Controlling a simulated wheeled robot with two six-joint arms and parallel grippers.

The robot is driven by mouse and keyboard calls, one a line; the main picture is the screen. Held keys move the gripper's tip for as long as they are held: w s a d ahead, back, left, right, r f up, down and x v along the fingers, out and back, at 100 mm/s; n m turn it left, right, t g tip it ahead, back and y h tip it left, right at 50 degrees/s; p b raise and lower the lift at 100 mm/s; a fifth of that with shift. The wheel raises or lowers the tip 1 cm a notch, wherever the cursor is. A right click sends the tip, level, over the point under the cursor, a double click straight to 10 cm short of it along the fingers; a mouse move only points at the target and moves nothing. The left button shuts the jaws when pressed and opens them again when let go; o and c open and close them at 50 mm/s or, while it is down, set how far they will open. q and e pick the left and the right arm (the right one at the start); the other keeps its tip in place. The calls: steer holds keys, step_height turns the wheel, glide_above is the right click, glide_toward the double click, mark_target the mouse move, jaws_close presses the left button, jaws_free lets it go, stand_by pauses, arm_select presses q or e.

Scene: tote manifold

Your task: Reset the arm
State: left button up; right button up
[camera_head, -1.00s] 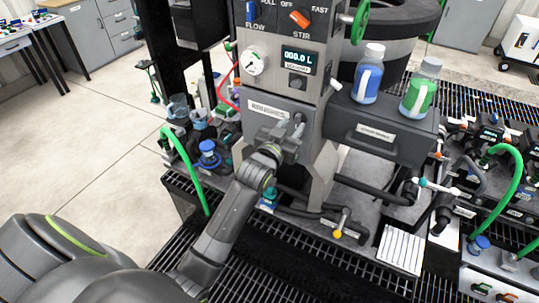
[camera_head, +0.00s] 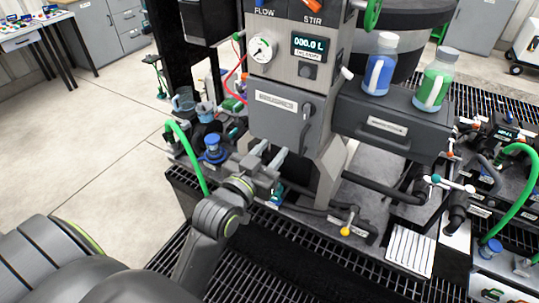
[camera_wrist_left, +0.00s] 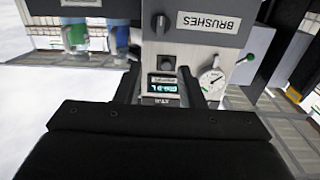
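My left gripper (camera_head: 270,160) is in the head view, below and left of the grey cabinet's BRUSHES door (camera_head: 285,118). Its two fingers stand apart and nothing is between them. In the left wrist view the dark fingers (camera_wrist_left: 162,92) also stand apart, with the cabinet's display (camera_wrist_left: 164,85) seen beyond the gap. The BRUSHES door (camera_wrist_left: 208,22) shows upside down there, with its dark knob. The door looks shut, and the gripper is clear of it. My left arm reaches in from the lower left of the head view. My right gripper is not in view.
A blue bottle (camera_head: 380,65) and a green bottle (camera_head: 436,80) stand on the dark drawer unit (camera_head: 385,122). Green hoses, valves and a yellow-tipped handle (camera_head: 346,230) crowd the deck around the cabinet. Open floor (camera_head: 85,165) lies to the left.

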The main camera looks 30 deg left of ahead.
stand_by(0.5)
arm_select(q)
steer(key=s+a+f+g+b, duration=0.1)
steer(key=s+f+g, duration=0.15)
steer(key=f, duration=1.05)
steer(key=s+a+f+g+y, duration=0.1)
steer(key=f+g, duration=0.2)
steer(key=f, duration=1)
steer(key=s+a+f+g+b, duration=0.1)
steer(key=a+f+g, duration=0.15)
steer(key=f, duration=1.05)
steer(key=s+f+g, duration=0.5)
steer(key=s+f, duration=1.1)
steer(key=f, duration=0.1)
steer(key=s+a+f+g, duration=0.1)
steer(key=s+f, duration=0.3)
steer(key=s, duration=0.6)
steer(key=s+f+n+g+b, duration=0.1)
steer(key=s+f, duration=0.3)
steer(key=s, duration=0.5)
steer(key=shift+s+a+g, duration=0.35)
steer(key=shift+a+g, duration=0.05)
steer(key=shift+g, duration=0.5)
